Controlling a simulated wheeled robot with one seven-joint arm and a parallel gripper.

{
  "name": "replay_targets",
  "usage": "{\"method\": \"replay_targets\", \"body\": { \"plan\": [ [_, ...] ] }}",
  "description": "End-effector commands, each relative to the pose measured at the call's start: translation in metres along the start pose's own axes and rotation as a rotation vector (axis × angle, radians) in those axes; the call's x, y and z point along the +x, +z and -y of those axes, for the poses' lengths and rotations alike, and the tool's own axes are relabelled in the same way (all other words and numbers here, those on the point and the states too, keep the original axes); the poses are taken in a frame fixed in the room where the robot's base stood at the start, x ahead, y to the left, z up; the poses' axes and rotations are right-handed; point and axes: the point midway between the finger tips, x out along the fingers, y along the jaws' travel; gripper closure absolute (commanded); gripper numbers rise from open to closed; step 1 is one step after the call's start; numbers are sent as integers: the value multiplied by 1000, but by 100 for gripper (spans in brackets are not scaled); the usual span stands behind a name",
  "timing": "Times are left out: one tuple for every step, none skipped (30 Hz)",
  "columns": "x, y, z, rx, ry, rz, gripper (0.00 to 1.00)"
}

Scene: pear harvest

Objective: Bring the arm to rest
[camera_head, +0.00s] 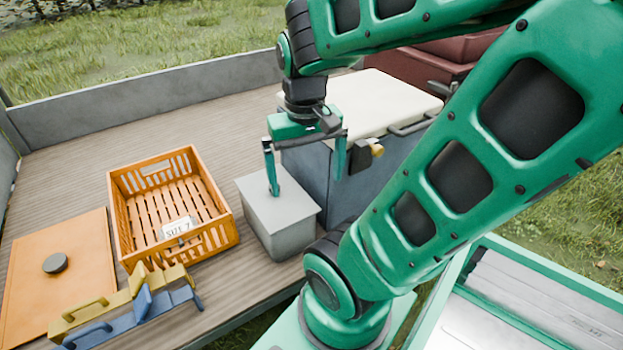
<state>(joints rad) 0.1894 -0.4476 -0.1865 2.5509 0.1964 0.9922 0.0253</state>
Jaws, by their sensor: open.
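My gripper (304,188) hangs at the end of my green arm, pointing down. Its two green fingers are spread wide apart with nothing between them. It is in front of a grey box with a white lid, and the left finger overlaps the top of a small light-grey box (281,213) in the picture. I cannot tell whether that finger touches the small box. My arm is bent, with its upper link reaching over the trailer bed.
An empty orange crate (128,223) with a label stands on the wooden bed (80,185). An orange board (80,245) with a dark disc, and yellow (92,312) and blue (125,322) handled tools lie nearby. The white-lidded box (380,100) stands behind my gripper. Grey side walls (150,92) border the bed.

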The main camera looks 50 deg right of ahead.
Motion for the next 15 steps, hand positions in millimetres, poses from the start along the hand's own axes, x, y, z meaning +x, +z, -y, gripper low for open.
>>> {"method": "replay_targets", "body": {
  "plan": [
    [-2, 9, -5, 5, -13, 8, 0],
    [-3, 14, -7, 6, -18, 15, 0],
    [-4, 19, -9, 5, -25, 22, 0],
    [-4, 22, -10, 5, -28, 27, 0],
    [-4, 24, -10, 5, -31, 30, 0],
    [-5, 26, -11, 5, -33, 32, 0],
    [-5, 27, -11, 5, -34, 33, 0],
    [-5, 27, -12, 5, -35, 34, 0],
    [-5, 27, -12, 5, -35, 35, 0],
    [-5, 27, -11, 5, -34, 35, 0],
    [-5, 27, -11, 5, -34, 35, 0],
    [-5, 27, -11, 5, -34, 35, 0],
    [-5, 27, -11, 5, -34, 34, 0],
    [-5, 27, -11, 5, -34, 34, 0],
    [-5, 27, -11, 5, -34, 34, 0]
  ]
}}
